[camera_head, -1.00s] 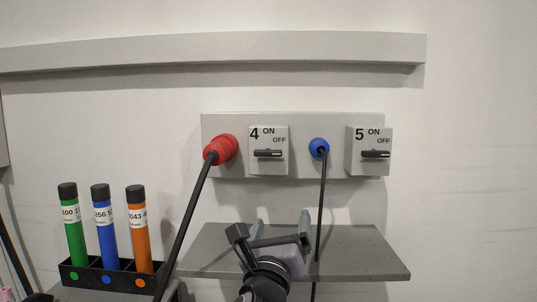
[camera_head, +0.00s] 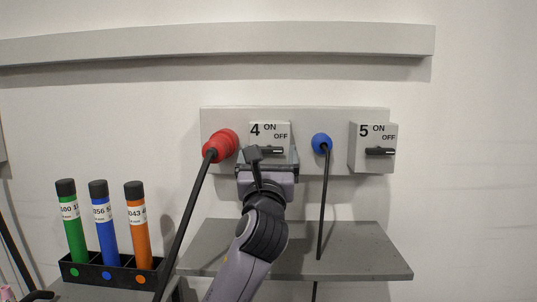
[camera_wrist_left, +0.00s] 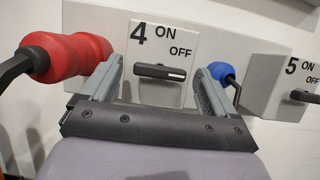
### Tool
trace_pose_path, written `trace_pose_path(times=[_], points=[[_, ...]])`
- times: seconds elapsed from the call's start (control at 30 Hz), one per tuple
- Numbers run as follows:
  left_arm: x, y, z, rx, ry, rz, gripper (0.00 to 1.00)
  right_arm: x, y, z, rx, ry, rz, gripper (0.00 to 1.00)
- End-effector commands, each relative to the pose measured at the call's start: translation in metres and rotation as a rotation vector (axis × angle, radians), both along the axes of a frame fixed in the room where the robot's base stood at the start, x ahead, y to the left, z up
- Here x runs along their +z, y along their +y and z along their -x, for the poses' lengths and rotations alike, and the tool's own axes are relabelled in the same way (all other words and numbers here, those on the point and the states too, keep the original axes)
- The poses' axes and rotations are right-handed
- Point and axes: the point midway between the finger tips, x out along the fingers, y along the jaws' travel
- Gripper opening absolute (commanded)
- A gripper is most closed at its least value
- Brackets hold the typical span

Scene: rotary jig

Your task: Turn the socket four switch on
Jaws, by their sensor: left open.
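The socket four switch (camera_head: 269,133) is a pale box on the wall panel, marked 4, ON and OFF. Its dark knob (camera_wrist_left: 160,72) lies horizontal, with its light-marked end pointing right, below the word OFF. My left gripper (camera_head: 268,155) is in front of the switch, and its fingers partly cover the box's lower part. In the left wrist view the open left gripper (camera_wrist_left: 158,80) has one finger on each side of the knob, apart from it. Whether the fingers touch the box is unclear. My right gripper is not in view.
A red plug (camera_head: 220,146) with a black cable sits left of the switch, close to the left finger. A blue plug (camera_head: 321,143) is to the right, then switch 5 (camera_head: 373,147). A grey shelf (camera_head: 350,252) is below. A rack (camera_head: 112,276) holds three tubes.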

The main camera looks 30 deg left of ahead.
Motion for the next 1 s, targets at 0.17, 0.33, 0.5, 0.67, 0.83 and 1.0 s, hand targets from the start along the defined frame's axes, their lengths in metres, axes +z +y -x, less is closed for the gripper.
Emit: trace_pose_path(times=[0.17, 0.33, 0.5, 0.67, 0.83, 1.0], points=[[0.0000, 0.0006, -0.0012, 0.000, 0.000, 0.001, 0.89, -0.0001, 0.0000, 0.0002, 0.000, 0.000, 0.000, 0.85], [-0.0001, 0.0004, -0.0011, -0.001, 0.001, 0.001, 0.60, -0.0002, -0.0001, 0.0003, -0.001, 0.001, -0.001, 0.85], [-0.0002, 0.0003, -0.0009, -0.001, 0.001, 0.001, 0.33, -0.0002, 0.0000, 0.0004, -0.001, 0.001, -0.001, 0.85], [-0.0003, 0.0002, -0.0009, -0.001, -0.006, 0.011, 0.33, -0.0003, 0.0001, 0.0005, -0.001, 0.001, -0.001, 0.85], [-0.0003, -0.0006, -0.0013, -0.002, -0.033, 0.055, 0.33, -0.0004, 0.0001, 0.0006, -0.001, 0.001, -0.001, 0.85], [-0.0005, -0.0016, -0.0019, -0.003, -0.088, 0.147, 0.33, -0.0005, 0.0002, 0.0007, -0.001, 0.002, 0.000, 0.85]])
